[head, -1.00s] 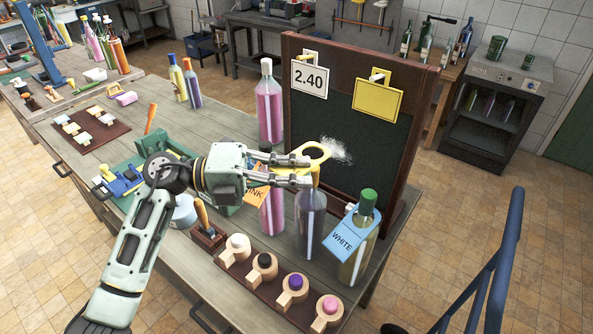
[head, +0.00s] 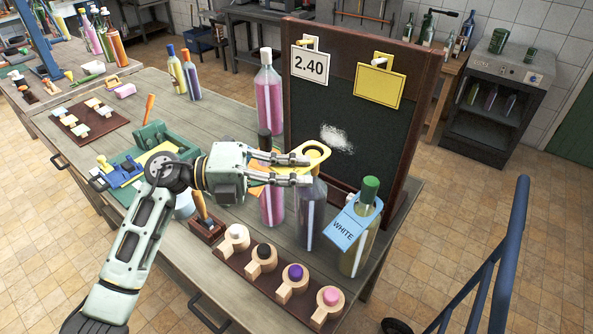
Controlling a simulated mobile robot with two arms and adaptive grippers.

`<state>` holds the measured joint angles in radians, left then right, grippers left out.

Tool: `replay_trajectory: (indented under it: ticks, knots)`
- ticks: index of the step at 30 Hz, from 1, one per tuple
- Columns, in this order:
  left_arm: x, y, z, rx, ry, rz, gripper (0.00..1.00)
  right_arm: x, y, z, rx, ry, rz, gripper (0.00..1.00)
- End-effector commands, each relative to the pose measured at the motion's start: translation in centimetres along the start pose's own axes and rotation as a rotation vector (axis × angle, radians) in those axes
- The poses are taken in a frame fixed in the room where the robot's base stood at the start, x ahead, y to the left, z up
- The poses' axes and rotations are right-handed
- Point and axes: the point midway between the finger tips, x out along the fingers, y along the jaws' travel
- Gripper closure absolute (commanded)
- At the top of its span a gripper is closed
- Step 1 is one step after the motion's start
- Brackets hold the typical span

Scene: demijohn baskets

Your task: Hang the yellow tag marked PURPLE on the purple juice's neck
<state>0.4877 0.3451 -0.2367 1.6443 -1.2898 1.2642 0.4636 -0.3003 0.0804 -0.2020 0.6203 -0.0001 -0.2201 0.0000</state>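My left gripper (head: 309,170) is shut on the yellow tag (head: 318,151), whose ring end sticks out past the fingertips. The word on it cannot be read. The purple juice bottle (head: 311,218), dark and greyish purple, stands upright on the bench directly below the fingertips. Its neck is largely hidden by the fingers and tag; I cannot tell whether the ring is around it or above it. My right gripper is out of view.
The green-capped bottle (head: 359,240) with a blue WHITE tag (head: 347,230) stands close right. A pink bottle (head: 271,206) with an orange tag is close left. A chalkboard (head: 375,132) stands behind. A rack of stoppers (head: 258,279) lies in front.

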Motion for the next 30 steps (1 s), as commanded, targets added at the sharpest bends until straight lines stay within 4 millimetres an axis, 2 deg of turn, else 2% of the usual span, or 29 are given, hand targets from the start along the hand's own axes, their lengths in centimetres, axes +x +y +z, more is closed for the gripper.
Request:
replay_trajectory:
  ticks: [18,28,30]
  knots:
    - [0.1,3.3,-0.1,0.0,0.001,0.0,1.0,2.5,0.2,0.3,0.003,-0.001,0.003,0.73]
    - [0.1,3.5,-0.1,0.0,0.0,0.0,1.0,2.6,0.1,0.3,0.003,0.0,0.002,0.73]
    - [0.1,3.5,-0.1,0.0,0.0,-0.001,0.92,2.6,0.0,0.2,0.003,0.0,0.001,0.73]
